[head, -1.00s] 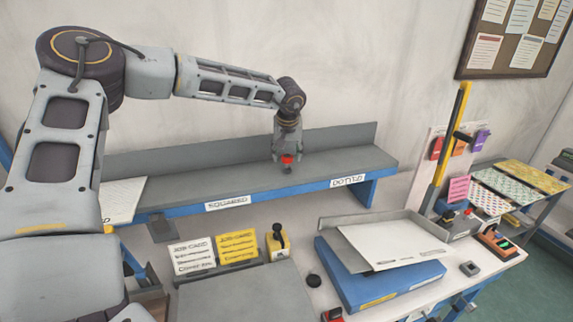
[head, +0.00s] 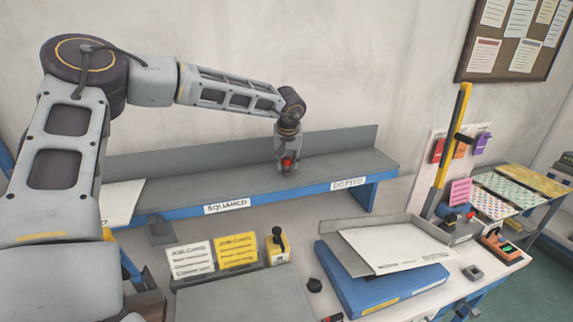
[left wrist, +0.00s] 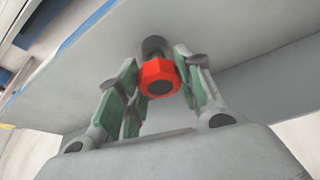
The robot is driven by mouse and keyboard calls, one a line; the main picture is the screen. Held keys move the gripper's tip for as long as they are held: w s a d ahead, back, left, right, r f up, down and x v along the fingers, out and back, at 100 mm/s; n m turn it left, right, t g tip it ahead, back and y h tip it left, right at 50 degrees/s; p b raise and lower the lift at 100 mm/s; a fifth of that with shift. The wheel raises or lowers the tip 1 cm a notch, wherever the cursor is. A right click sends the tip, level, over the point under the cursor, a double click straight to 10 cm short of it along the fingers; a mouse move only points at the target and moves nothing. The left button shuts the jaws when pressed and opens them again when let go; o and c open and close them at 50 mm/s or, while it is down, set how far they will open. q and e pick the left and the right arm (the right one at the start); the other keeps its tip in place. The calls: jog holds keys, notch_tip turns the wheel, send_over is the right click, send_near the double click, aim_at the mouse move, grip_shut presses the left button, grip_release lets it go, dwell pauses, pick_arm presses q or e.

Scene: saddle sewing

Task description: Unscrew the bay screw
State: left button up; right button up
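The bay screw is a red knob (head: 288,164) at the shelf, under my left arm's end. In the left wrist view its red faceted head (left wrist: 159,78) has a dark centre, and a black part shows behind it against the grey surface. My left gripper (head: 287,168) points down at the shelf, its fingers around the red head. In the left wrist view the green-padded fingers (left wrist: 157,75) stand apart, one on each side of the head. A narrow gap seems to show on the left side; contact on the right side is unclear. My right gripper is not in view.
The grey shelf (head: 235,183) has a blue front edge with labels "SQUARED" and "DOTTED". A yellow post (head: 447,150) rises at the right.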

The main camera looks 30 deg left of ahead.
pick_arm(q)
jog(key=c, duration=0.3)
jog(key=shift+n+y+b, duration=0.4)
jog(key=shift+n+b, duration=0.4)
jog(key=shift+n, duration=0.3)
jog(key=shift+n+g, duration=0.4)
jog(key=shift+n, duration=0.2)
jog(key=shift+n+y+b, duration=0.4)
jog(key=shift+n+b, duration=0.05)
jog(key=shift+n, duration=0.25)
jog(key=shift+n+g, duration=0.4)
jog(key=shift+n, duration=0.6)
